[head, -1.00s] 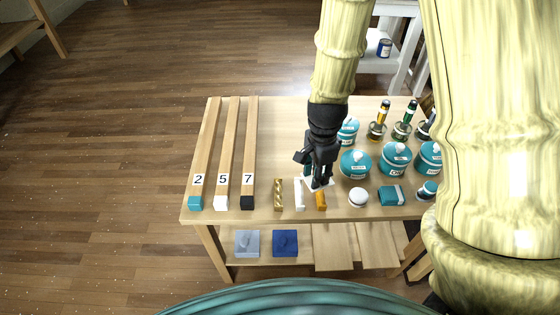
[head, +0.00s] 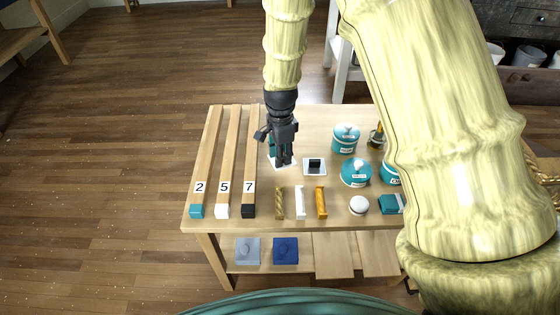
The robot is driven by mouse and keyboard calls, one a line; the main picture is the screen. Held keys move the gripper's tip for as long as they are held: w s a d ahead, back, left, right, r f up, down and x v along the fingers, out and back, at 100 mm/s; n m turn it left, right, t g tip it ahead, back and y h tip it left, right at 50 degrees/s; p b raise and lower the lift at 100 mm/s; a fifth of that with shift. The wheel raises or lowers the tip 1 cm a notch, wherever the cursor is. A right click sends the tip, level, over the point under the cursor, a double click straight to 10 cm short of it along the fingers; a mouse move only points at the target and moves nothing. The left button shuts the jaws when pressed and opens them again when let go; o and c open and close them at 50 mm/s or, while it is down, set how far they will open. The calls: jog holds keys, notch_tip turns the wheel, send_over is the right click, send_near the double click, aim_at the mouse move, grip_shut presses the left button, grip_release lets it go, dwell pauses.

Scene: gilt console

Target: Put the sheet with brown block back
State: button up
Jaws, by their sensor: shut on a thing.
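My gripper (head: 283,161) is over the table, just right of the three long wooden strips. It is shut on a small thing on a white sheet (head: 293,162). The fingers hide the block on this sheet, so I cannot see its colour. I cannot tell whether the sheet touches the table. A second white sheet with a dark block (head: 315,166) lies on the table just to the right of my gripper.
The wooden table (head: 340,222) holds strips marked 2, 5 and 7 at left. Teal jars (head: 346,138) and a white round thing (head: 359,205) stand at right. My arm hides the far right.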

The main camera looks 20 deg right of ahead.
jog(key=shift+f, duration=1.65)
jog(key=shift+f, duration=0.1)
jog(key=o, duration=0.9)
notch_tip(320, 180, up, 12)
jog(key=shift+r, duration=0.1)
